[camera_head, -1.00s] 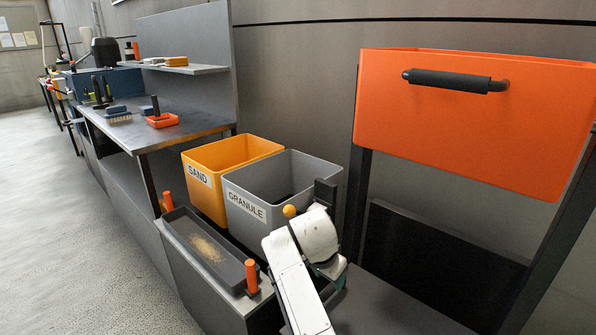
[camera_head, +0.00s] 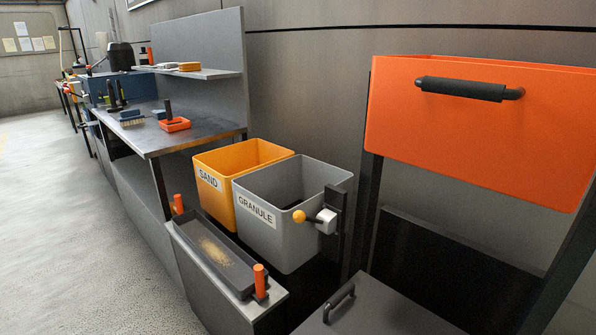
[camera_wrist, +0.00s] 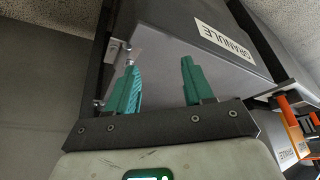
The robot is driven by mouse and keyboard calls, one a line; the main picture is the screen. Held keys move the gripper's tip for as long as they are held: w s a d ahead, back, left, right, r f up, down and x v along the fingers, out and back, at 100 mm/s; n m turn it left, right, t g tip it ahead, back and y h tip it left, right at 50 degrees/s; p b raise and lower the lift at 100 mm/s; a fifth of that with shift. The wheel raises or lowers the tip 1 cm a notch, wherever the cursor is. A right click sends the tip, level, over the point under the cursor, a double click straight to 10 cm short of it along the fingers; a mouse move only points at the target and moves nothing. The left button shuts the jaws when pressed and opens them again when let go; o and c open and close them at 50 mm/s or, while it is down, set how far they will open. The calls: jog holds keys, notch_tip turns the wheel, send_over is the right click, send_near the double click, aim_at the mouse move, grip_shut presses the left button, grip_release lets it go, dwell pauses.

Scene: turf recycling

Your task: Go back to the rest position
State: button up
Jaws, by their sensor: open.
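My gripper (camera_wrist: 158,66) shows only in the wrist view. Its two green fingers stand well apart with nothing held between them. Beyond the fingers is the grey GRANULE bin (camera_wrist: 178,38), with its white label to the right; the gap to it is hard to judge. In the head view the GRANULE bin (camera_head: 259,232) stands beside the yellow SAND bin (camera_head: 217,185). A lever with a yellow ball knob (camera_head: 299,216) is mounted at the GRANULE bin's right side. No part of my arm shows in the head view.
A dark tray (camera_head: 236,278) with some sand and orange handles sits in front of the bins. An orange hopper (camera_head: 470,130) with a black handle stands at the right. A grey lid (camera_head: 385,310) with a handle is low in front. Workbench (camera_head: 165,138) and open floor (camera_head: 60,220) lie left.

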jog(key=s+d+f+g, duration=0.1)
jog(key=s+f+g, duration=0.1)
jog(key=s, duration=0.6)
jog(key=s+d+f+g, duration=0.1)
jog(key=s+f+g, duration=0.1)
jog(key=s, duration=0.6)
notch_tip(320, 180, up, 16)
jog(key=p, duration=1.5)
jog(key=shift+w+f+n+p, duration=0.2)
jog(key=shift+f+n+p, duration=0.05)
jog(key=shift+n+p, duration=0.1)
